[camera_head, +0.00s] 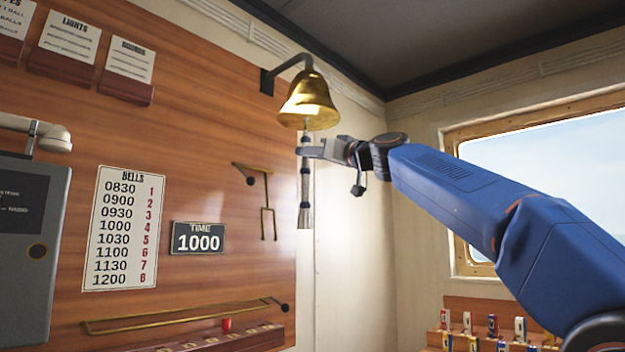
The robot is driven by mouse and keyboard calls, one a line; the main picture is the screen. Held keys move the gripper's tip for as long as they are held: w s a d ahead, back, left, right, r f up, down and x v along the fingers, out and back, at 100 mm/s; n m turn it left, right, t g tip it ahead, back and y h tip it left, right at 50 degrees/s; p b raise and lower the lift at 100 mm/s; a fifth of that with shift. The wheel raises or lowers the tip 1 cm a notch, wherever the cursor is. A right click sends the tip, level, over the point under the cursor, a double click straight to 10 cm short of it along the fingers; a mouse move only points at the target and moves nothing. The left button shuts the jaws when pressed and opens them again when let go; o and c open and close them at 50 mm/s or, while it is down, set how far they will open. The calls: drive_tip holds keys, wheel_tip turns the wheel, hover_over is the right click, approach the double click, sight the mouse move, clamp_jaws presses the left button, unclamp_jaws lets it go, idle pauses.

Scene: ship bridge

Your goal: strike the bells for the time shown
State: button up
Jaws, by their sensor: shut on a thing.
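The brass bell (308,102) hangs from a dark bracket on the wood-panelled wall. Its rope (305,190) hangs below it and ends in a pale tassel. My gripper (306,151) is shut on the rope, just below the bell's mouth, coming in from the right. The time sign (198,238) on the panel reads 1000. The bells chart (125,228) lists times from 0830 to 1200 with red numbers 1 to 8. Its 1000 row shows 4. The fingers hide a short stretch of the rope.
A brass hook holder (265,205) and a long brass rail (185,318) are on the panel. A red piece (226,324) stands on the ledge below. A grey box (30,245) is at the left. A rack of small coloured items (490,335) is at the lower right, under the window.

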drive_tip(key=shift+o, duration=0.2)
drive_tip(key=s+a, duration=0.1)
drive_tip(key=s, duration=0.1)
drive_tip(key=s+a+r, duration=0.1)
drive_tip(key=s+a, duration=0.1)
drive_tip(key=shift+w+d+f, duration=0.2)
drive_tip(key=shift+w+d, duration=0.6)
drive_tip(key=shift+w, duration=0.2)
drive_tip(key=shift+w+d+f, duration=0.2)
drive_tip(key=shift+w+d, duration=0.55)
drive_tip(key=shift+w, duration=0.25)
drive_tip(key=shift+c, duration=0.2)
drive_tip(key=shift+w+d+f, duration=0.25)
drive_tip(key=shift+w+d, duration=0.1)
drive_tip(key=shift+w, duration=0.25)
